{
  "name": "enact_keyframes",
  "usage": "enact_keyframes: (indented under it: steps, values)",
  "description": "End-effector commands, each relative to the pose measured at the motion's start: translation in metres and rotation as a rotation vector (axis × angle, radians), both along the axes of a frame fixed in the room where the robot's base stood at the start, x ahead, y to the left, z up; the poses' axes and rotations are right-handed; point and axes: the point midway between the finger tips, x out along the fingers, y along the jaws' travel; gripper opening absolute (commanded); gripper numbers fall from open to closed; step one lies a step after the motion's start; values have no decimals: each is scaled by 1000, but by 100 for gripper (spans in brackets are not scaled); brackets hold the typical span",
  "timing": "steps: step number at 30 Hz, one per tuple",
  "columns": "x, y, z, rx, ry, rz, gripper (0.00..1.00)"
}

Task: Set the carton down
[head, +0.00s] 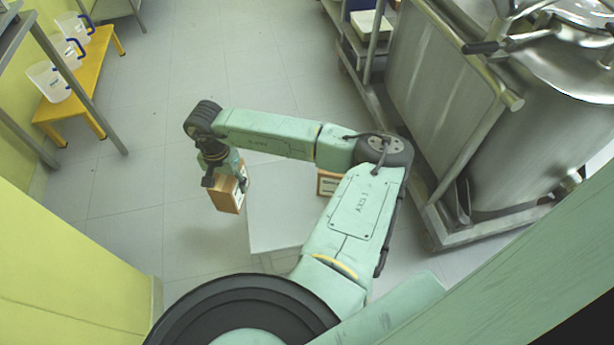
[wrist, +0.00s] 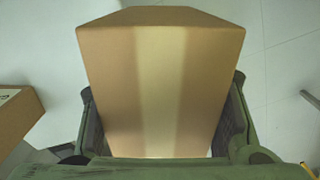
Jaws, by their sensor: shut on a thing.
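A brown carton (head: 228,194) hangs in my gripper (head: 227,183) in the head view, left of a low light-grey table or platform (head: 280,215). In the wrist view the carton (wrist: 160,80), with a pale tape strip down its middle, fills the centre between the two green fingers of my gripper (wrist: 163,120). The fingers press on its left and right sides. In the head view the carton appears just off the platform's left edge; its height above the floor is hard to tell.
A second carton (head: 327,183) stands on the platform, partly hidden by my arm; a carton also shows at the left of the wrist view (wrist: 16,115). A yellow bench (head: 95,62) with clear jugs is at upper left. A steel vessel (head: 540,110) on a frame stands right. Floor at left is clear.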

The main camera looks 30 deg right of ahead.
Motion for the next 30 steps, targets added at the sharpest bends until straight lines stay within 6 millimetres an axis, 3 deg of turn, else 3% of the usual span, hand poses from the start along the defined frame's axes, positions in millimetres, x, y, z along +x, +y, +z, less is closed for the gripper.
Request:
enact_keyframes:
  steps: [1,6,15,22,30]
  values:
    - [-17,2,-4,6,1,-100,17]
    - [-68,9,-2,5,-1,-492,17]
    - [-127,20,14,1,-1,-1043,17]
    - [-135,15,21,-1,-1,-1190,17]
    - [-103,-40,18,-2,2,-1198,17]
